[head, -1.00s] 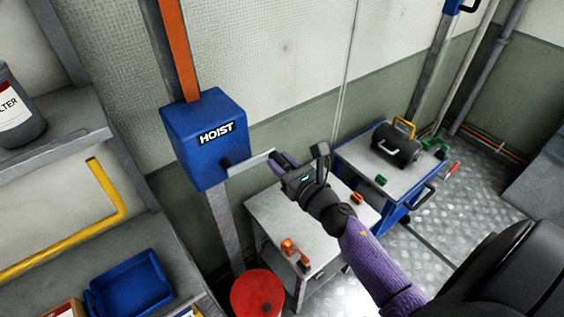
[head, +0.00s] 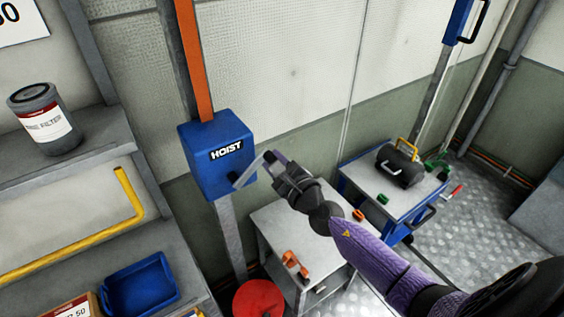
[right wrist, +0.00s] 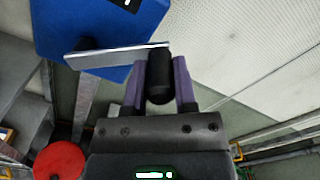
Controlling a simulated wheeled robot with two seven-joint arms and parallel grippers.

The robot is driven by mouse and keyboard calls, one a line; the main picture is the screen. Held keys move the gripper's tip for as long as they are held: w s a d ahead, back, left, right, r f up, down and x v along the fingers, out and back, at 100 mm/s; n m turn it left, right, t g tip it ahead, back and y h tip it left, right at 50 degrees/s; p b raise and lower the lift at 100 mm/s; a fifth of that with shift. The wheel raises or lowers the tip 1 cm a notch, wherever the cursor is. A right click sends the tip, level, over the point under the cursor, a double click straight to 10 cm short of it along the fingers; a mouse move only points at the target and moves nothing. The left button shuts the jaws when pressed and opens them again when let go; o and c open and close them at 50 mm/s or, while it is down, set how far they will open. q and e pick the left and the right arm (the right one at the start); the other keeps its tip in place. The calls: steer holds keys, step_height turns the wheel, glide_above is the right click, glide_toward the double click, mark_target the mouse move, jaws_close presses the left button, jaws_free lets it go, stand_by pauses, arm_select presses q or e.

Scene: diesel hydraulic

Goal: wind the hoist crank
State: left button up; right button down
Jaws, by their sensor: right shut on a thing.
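The blue hoist box (head: 205,165) with a HOIST label hangs on a grey post, with an orange strip above it. Its grey crank arm (head: 251,170) sticks out at the front right, slanting up to the right from the hub. My right gripper (head: 274,164) is at the crank's outer end. In the right wrist view the black crank handle (right wrist: 159,88) sits between the two purple fingers of the gripper (right wrist: 160,80), which are shut on it. The flat crank arm (right wrist: 115,56) runs left from the handle across the blue box (right wrist: 60,28). My left gripper is not in view.
A grey cabinet (head: 292,227) with an orange part on top stands below my right arm. A red round lid (head: 258,299) is under the hoist. Shelves with a filter can (head: 45,120) and a blue tray (head: 140,287) are at left. A blue cart (head: 395,195) stands behind.

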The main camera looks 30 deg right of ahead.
mark_target(260, 157)
steer(key=a+r+n+p, duration=0.1)
steer(key=n+p, duration=0.1)
steer(key=a+r+n+p, duration=0.2)
steer(key=n+p, duration=0.1)
steer(key=shift+s+a+r+n, duration=0.1)
steer(key=shift+a+r+n, duration=0.15)
steer(key=shift+a+n, duration=0.05)
steer(key=a+n+p, duration=0.3)
steer(key=shift+s+a+r, duration=0.15)
steer(key=shift+a, duration=0.05)
steer(key=shift+a, duration=0.25)
steer(key=c, duration=0.7)
jaws_free()
steer(key=shift+a, duration=0.1)
steer(key=shift+c, duration=0.2)
steer(key=o, duration=0.3)
steer(key=shift+a, duration=0.15)
steer(key=shift+o, duration=0.2)
